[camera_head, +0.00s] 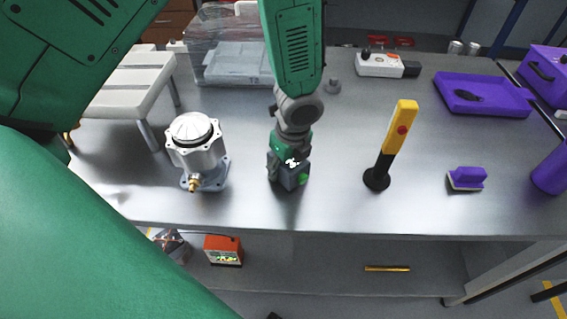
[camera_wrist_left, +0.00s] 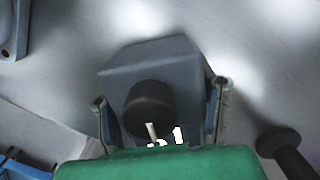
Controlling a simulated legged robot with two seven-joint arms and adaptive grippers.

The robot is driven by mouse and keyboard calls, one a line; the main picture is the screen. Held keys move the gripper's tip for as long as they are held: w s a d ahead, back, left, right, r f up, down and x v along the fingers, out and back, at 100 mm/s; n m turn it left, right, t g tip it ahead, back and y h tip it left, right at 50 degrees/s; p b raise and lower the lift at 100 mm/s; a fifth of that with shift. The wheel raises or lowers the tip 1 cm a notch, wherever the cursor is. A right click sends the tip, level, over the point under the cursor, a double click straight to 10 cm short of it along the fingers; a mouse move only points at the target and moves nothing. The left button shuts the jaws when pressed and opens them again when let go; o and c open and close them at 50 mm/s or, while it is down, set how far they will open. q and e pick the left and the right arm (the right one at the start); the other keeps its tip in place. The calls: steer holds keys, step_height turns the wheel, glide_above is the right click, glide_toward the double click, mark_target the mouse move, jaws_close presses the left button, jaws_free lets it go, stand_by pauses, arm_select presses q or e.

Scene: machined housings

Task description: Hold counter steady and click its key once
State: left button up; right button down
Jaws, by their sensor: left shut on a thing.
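The counter is a small dark blue-grey box (camera_head: 275,172) standing on the bench near its front edge. My left gripper (camera_head: 291,162) comes down from above and is shut on the counter. In the left wrist view the box (camera_wrist_left: 155,65) lies between two fingers, with a dark round knob (camera_wrist_left: 150,108) and white marks below it. A green part covers the bottom of that view. My right gripper is not in view.
A silver flanged housing (camera_head: 197,145) stands left of the counter. A yellow-and-black upright post (camera_head: 396,135) stands to the right, then a purple block (camera_head: 468,178) and purple tray (camera_head: 484,95). A clear bin (camera_head: 225,45) is behind. Bench between counter and post is bare.

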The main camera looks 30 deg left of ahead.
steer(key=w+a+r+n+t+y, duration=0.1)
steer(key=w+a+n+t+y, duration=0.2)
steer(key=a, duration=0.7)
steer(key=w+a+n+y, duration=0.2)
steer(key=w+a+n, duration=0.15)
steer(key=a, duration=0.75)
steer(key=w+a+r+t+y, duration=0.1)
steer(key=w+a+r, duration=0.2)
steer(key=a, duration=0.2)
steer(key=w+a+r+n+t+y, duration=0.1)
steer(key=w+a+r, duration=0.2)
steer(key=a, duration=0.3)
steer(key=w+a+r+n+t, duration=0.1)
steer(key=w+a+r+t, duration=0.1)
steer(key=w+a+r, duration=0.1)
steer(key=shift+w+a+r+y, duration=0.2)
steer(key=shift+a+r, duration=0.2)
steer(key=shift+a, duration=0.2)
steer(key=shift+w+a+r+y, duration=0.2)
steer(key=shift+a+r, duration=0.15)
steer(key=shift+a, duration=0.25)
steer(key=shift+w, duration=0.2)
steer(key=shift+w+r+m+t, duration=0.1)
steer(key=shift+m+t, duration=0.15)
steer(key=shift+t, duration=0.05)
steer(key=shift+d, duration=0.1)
